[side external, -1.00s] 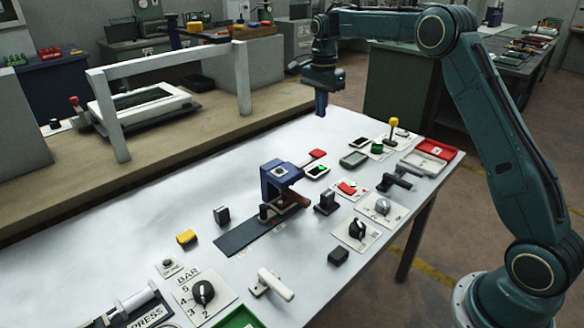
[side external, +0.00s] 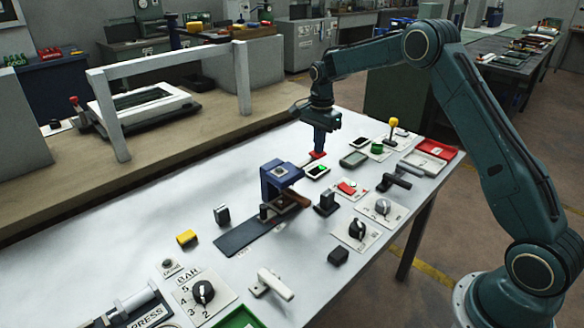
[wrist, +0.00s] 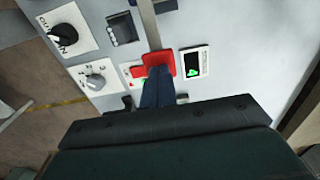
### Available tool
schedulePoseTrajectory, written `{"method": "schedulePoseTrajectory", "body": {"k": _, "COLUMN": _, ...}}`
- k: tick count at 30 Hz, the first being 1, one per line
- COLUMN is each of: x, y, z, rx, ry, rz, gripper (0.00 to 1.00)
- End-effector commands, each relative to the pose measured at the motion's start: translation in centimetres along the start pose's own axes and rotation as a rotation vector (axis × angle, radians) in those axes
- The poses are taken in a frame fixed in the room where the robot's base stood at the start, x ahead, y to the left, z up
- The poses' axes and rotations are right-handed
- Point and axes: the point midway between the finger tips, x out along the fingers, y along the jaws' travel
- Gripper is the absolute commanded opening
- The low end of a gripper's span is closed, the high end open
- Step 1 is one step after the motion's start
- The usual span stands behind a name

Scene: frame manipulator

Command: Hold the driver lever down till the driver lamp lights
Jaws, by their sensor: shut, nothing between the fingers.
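The driver is a blue stand (side external: 276,178) on the white table. A lever with a red pad (side external: 317,155) reaches out behind it; the pad also shows in the wrist view (wrist: 162,58) at the end of a grey bar. My gripper (side external: 319,151) is shut and points down at the red pad, its tips at or just over it. In the wrist view my fingertips (wrist: 158,70) overlap the pad's near edge; I cannot tell whether they press it. A small dark panel with a green mark (side external: 317,171) sits beside the lever. I cannot tell whether it is the driver lamp.
A red switch plate (side external: 347,189), knobs (side external: 382,207) and a black-handled lever (side external: 394,180) stand to the right. A yellow-topped post (side external: 393,124) and a green button (side external: 377,148) stand behind. The table left of the driver is mostly clear.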

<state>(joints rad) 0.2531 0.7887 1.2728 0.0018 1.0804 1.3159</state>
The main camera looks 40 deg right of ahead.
Motion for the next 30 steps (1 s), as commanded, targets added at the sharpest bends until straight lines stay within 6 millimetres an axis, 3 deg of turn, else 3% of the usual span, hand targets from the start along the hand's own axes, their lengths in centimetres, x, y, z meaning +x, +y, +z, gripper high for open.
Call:
{"method": "schedulePoseTrajectory", "body": {"k": 8, "x": 0.1, "y": 0.0, "z": 0.0, "rx": 0.000, "ry": 0.000, "rz": 0.000, "gripper": 0.00}}
{"method": "schedulePoseTrajectory", "body": {"k": 18, "x": 3.3, "y": 0.0, "z": -1.1, "rx": 0.001, "ry": 0.000, "rz": 0.001, "gripper": 0.00}}
{"method": "schedulePoseTrajectory", "body": {"k": 30, "x": 3.7, "y": 0.2, "z": -1.1, "rx": 0.001, "ry": -0.002, "rz": 0.008, "gripper": 0.00}}
